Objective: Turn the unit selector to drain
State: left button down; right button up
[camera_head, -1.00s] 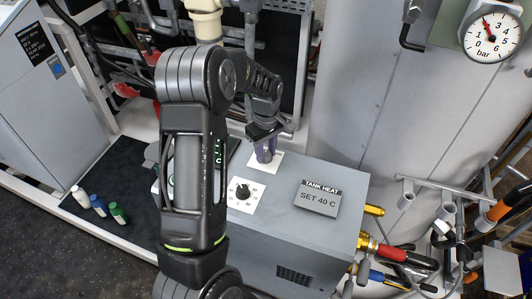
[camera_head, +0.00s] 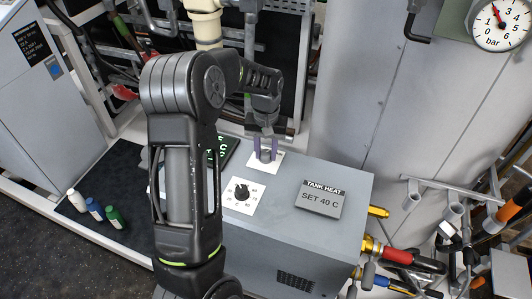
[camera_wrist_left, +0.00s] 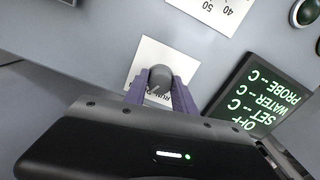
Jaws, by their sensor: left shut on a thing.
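The unit selector is a dark grey round knob (camera_wrist_left: 160,79) on a white label plate (camera_wrist_left: 151,53) on top of the grey heater unit (camera_head: 310,235). My left gripper (camera_head: 265,152) reaches down onto it from above, its two purple fingers on either side of the knob. In the left wrist view the fingers (camera_wrist_left: 161,92) are shut on the knob. The plate's lettering is partly covered by the fingers, and I cannot read the selector's setting. A dark display (camera_wrist_left: 259,100) beside it shows OFF, with dashes for set, water and probe. My right gripper is not in view.
A second black dial (camera_head: 242,191) with a number scale and a TANK HEAT sign reading SET 40 C (camera_head: 320,198) are close by on the unit. A large grey tank (camera_head: 390,100) stands behind. Small bottles (camera_head: 94,208) stand on a dark mat at left.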

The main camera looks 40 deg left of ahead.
aim_at(266, 153)
pick_arm(q)
jog(key=shift+m, duration=0.5)
jog(key=c, duration=1)
grip_release()
jog(key=shift+c, duration=0.2)
notch_tip(266, 153, up, 8)
jog(key=shift+f+b, duration=0.1)
jog(key=shift+b, duration=0.5)
